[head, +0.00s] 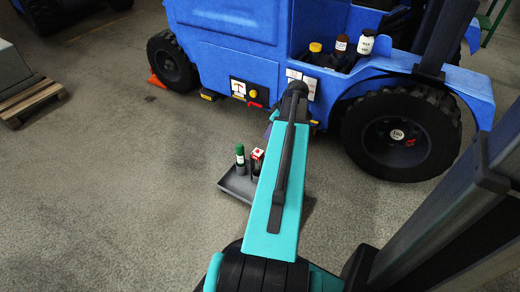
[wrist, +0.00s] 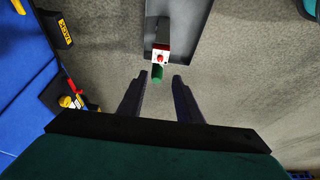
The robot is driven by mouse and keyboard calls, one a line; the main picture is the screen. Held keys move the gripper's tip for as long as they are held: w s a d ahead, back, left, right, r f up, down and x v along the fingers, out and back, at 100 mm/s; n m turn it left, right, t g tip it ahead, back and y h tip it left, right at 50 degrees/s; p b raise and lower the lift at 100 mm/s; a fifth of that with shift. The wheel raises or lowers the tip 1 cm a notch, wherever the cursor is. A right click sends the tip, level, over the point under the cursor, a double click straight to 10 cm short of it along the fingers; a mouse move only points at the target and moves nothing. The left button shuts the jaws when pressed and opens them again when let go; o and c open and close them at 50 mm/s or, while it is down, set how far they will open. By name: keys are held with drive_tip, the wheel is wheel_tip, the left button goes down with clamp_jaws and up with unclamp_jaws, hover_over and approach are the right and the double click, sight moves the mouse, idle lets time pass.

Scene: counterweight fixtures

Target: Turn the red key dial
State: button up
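The red key dial (head: 254,104) shows as a small red part low on the dark panel on the blue vehicle's side, just below a yellow knob (head: 253,93). In the wrist view a red part (wrist: 75,87) and a yellow knob (wrist: 66,101) show at the left, seen at a steep angle. The dial's turned position is too small to tell. My gripper (wrist: 159,77) is open, with nothing between its fingers, and it is well apart from the panel. In the head view my arm hides the gripper.
A grey tray (head: 234,187) on the floor holds a green-capped bottle (head: 240,160) and a red-and-white carton (head: 257,158), below my gripper. The blue vehicle (head: 230,60) has large black tyres (head: 405,135). A wooden pallet (head: 35,100) lies at left. Floor left of the tray is clear.

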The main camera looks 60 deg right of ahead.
sight(258, 150)
drive_tip(key=b+x, duration=0.5)
drive_tip(key=x, duration=0.8)
drive_tip(key=shift+w+f, duration=0.1)
drive_tip(key=shift+f, duration=0.25)
clamp_jaws()
